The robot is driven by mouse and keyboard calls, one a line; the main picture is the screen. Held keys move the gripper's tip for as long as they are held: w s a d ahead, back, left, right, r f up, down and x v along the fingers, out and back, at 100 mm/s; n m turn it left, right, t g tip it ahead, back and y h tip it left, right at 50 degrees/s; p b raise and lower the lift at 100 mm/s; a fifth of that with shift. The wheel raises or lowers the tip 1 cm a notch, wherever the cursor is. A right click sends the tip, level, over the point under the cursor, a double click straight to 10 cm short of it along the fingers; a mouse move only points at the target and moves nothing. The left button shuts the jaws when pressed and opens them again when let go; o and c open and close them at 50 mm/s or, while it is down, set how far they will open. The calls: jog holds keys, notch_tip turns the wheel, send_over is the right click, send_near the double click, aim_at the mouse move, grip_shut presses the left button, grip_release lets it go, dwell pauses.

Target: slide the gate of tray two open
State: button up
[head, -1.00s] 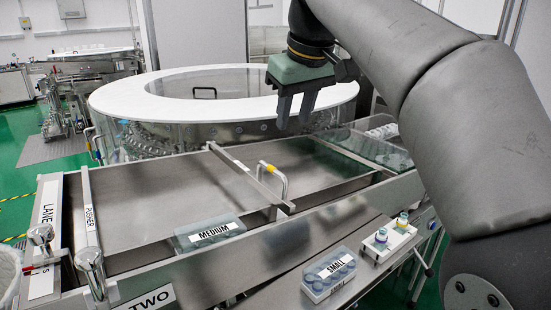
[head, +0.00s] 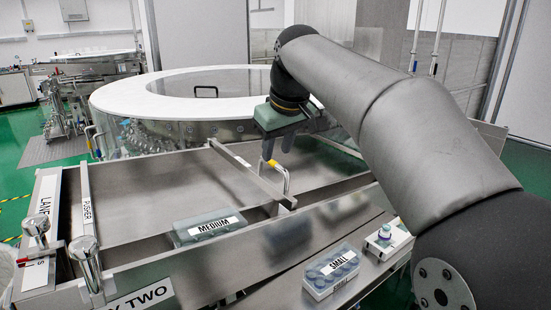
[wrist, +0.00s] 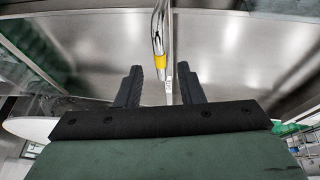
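The gate of tray two is a metal bar (head: 240,170) with a label, lying across the steel tray (head: 150,192) in the head view. A bent metal handle (head: 286,180) with a yellow band stands up near the bar's front end. My gripper (head: 278,152) is just above the top of this handle, pointing down. In the wrist view the two fingers (wrist: 160,70) are apart, and the handle with its yellow band (wrist: 160,62) shows in line with the gap between them. I cannot tell whether either finger touches it. The label ending in TWO (head: 140,299) is on the front wall.
A bar marked PUSHER (head: 87,205) crosses the tray's left end. A MEDIUM box (head: 208,228) lies inside near the front wall. A SMALL box (head: 332,270) and a white holder (head: 388,241) stand in front. A large round washer (head: 130,97) is behind.

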jog(key=shift+x, duration=1.45)
